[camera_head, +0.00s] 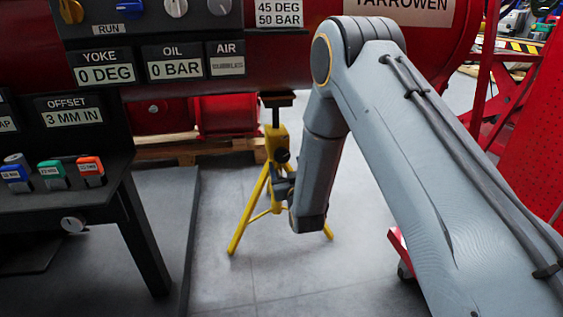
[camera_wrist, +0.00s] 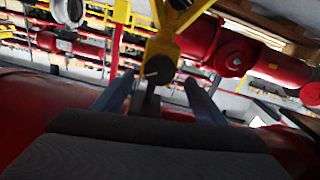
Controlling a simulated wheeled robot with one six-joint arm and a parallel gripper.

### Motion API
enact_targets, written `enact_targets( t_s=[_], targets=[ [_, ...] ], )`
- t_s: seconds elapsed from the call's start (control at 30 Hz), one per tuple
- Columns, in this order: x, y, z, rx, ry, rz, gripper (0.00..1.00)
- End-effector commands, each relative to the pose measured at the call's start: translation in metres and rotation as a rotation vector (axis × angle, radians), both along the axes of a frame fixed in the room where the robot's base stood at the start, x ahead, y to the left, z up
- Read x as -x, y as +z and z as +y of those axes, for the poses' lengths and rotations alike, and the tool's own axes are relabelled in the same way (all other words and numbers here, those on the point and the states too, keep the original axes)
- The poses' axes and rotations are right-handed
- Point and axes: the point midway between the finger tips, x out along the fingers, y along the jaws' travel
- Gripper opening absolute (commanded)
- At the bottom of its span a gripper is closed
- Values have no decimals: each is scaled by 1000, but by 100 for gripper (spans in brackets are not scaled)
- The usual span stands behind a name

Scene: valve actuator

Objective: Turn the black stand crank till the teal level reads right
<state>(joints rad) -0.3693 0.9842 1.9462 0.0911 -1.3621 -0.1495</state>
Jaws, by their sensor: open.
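The yellow tripod stand (camera_head: 248,215) stands on the floor under the red actuator body, a dark pad at its top. Its black crank (camera_head: 282,155) is a round knob on the stand's side. In the wrist view the yellow stand (camera_wrist: 164,45) is at top centre, with the crank (camera_wrist: 158,71) just beyond and between my fingertips. My gripper (camera_head: 280,187) is open, close to the crank, and partly hidden by my forearm. Whether a finger touches the crank I cannot tell. I cannot make out a teal level in either view.
A dark bench (camera_head: 70,208) at left carries blue, teal and red labelled blocks. Above it a panel (camera_head: 148,68) reads yoke 0 DEG and oil 0 BAR. An offset sign (camera_head: 72,112) reads 3 MM IN. A wooden pallet (camera_head: 190,150) lies behind. Floor left of the stand is clear.

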Motion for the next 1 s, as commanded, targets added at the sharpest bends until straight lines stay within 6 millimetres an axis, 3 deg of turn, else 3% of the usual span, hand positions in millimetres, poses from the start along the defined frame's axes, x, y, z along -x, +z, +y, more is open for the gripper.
enact_targets(
  t_s=[0.5,0.9,1.0],
  targets=[
    [-65,-1,19,0,0,0,66],
    [-72,1,21,1,0,2,66],
    [-72,1,21,1,0,2,49]
  ],
)
